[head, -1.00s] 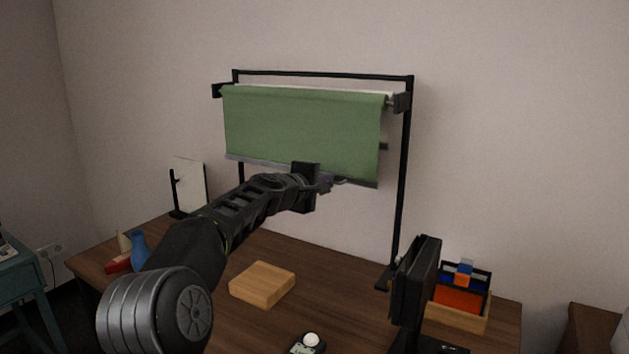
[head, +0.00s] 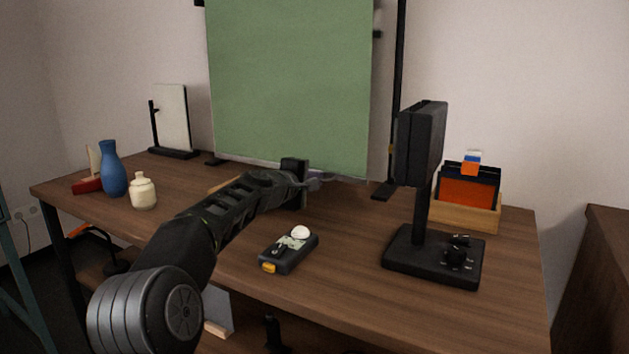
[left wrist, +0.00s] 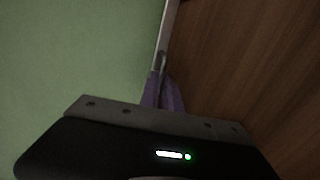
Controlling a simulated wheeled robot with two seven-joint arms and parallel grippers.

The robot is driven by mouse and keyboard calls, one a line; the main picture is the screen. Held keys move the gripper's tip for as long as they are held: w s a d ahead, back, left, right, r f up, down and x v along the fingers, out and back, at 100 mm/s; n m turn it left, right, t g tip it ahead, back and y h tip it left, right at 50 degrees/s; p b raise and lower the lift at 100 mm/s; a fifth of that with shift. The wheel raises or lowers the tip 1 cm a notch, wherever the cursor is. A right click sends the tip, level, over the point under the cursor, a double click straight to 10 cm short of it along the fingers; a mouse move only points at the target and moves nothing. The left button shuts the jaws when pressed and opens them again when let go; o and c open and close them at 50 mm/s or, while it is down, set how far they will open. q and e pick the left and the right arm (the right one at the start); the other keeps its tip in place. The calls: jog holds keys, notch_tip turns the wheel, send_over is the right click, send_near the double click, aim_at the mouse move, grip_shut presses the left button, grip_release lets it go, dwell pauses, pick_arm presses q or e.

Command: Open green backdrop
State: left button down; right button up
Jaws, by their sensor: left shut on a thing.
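The green backdrop (head: 292,80) hangs unrolled from its black stand (head: 398,60) in the head view. Its bottom bar (head: 345,178) is close to the table top. The roller at the top is out of the frame. My left gripper (head: 316,183) is shut on the bottom bar, near the middle of the lower edge. In the left wrist view, the purple fingers (left wrist: 162,92) close at the pull on the bar, with the green cloth (left wrist: 70,50) to the left. My right gripper is not in view.
A black lamp-like device (head: 422,150) stands at right, beside a wooden organizer (head: 465,212). A small black device (head: 288,252) lies near the front. A blue vase (head: 112,170), a cream jar (head: 143,192) and a white panel (head: 173,118) stand at left. My arm partly hides a wooden block.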

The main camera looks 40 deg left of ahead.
pick_arm(q)
jog(key=shift+f, duration=0.2)
jog(key=c, duration=1.6)
grip_release()
jog(key=shift+b+v, duration=0.35)
jog(key=shift+v, duration=3.5)
jog(key=shift+r, duration=0.1)
